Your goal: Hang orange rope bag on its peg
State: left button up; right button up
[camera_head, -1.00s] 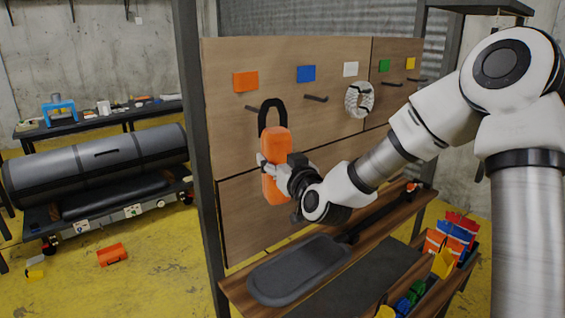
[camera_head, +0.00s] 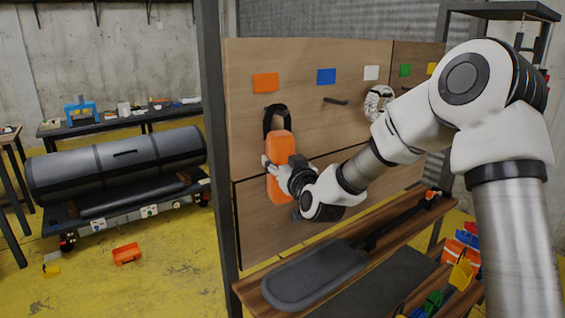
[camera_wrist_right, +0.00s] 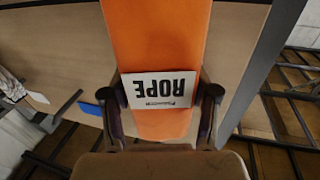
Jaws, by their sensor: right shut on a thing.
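The orange rope bag (camera_head: 281,150) hangs upright in front of the wooden board, below the orange label (camera_head: 265,83). Its black strap loop (camera_head: 277,112) stands up from its top, just under that label. The peg under the orange label cannot be made out behind the strap, so I cannot tell whether the loop is around it. My right gripper (camera_head: 272,172) is shut on the bag's body. In the right wrist view its fingers (camera_wrist_right: 160,98) press both sides of the bag at the white ROPE tag (camera_wrist_right: 160,88). My left gripper is not in view.
The board (camera_head: 300,55) also carries blue (camera_head: 326,76), white, green and yellow labels. A bare peg (camera_head: 335,101) is under the blue one, and a white rope coil (camera_head: 377,101) hangs under the white one. A dark paddle (camera_head: 315,273) lies on the shelf below.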

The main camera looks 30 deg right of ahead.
dwell(0.4)
jog(key=o, duration=1.5)
jog(key=shift+s, duration=0.1)
jog(key=s+a, duration=0.2)
jog(key=s, duration=1)
jog(key=s+a+f+n+g+y, duration=0.1)
jog(key=s+a+f+g, duration=0.15)
jog(key=f, duration=0.75)
jog(key=s+a+f+g+y+b, duration=0.1)
jog(key=a+f+g, duration=0.15)
jog(key=f, duration=0.85)
jog(key=s+a+f+n+g+y, duration=0.15)
jog(key=f+g, duration=0.25)
jog(key=f, duration=0.6)
jog(key=s+a+f+g, duration=0.2)
jog(key=s+f+g, duration=0.2)
jog(key=s+f, duration=0.6)
jog(key=s+a+f+g, duration=0.2)
jog(key=s+f+g, duration=0.2)
jog(key=s+f, duration=0.6)
jog(key=s+m, duration=0.1)
jog(key=s, duration=0.2)
jog(key=shift+s+a+g+b, duration=0.35)
jog(key=shift+a+g+b, duration=0.05)
